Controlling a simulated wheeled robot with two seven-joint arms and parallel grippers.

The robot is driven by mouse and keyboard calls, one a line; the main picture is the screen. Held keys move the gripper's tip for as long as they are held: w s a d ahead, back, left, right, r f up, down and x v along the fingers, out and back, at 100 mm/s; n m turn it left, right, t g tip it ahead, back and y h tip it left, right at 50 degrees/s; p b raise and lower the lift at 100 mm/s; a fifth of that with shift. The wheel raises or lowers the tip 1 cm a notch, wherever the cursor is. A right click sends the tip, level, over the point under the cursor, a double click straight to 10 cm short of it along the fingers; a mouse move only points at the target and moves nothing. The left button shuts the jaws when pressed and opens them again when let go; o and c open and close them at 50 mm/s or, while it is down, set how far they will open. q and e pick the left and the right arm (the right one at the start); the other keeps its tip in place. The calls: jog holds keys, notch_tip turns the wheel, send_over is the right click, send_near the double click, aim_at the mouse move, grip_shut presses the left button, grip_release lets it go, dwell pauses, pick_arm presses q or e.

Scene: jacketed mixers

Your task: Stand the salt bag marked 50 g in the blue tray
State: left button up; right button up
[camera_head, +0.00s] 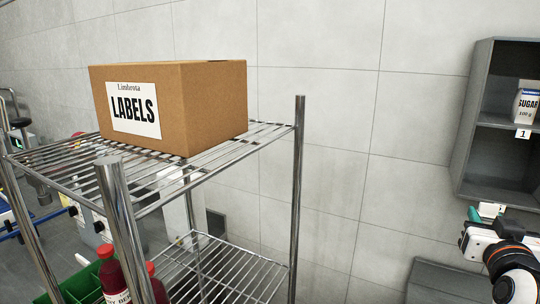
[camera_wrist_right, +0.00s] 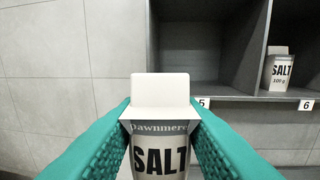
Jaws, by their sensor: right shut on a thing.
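My right gripper (camera_wrist_right: 160,130) is shut on a salt bag (camera_wrist_right: 160,158) with a white top and dark "SALT" lettering. The teal fingers press on both its sides. The lower part of the bag is cut off by the frame, so its weight mark does not show. In the head view my right gripper (camera_head: 487,212) is at the right edge, below the grey shelf unit. My left gripper is not in view. I cannot make out a blue tray in either view.
A grey compartment shelf (camera_head: 470,123) hangs on the wall, holding a sugar bag (camera_head: 525,104) above label 1. Another salt bag (camera_wrist_right: 279,72), marked 100 g, stands above label 6. A wire rack (camera_head: 298,180) carries a LABELS carton (camera_head: 215,105) and red bottles (camera_head: 112,275).

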jog(key=s+a+f+n+t+y, duration=0.1)
jog(key=s+a+f+n+y, duration=0.25)
jog(key=a+f, duration=0.95)
jog(key=s+a+f+n+y, duration=0.1)
jog(key=s+a+f+y, duration=0.3)
jog(key=s+a+f, duration=0.3)
notch_tip(320, 180, down, 4)
jog(key=s, duration=0.3)
jog(key=shift+a+r+t, duration=0.25)
jog(key=shift+a+t, duration=0.05)
jog(key=shift+a, duration=0.05)
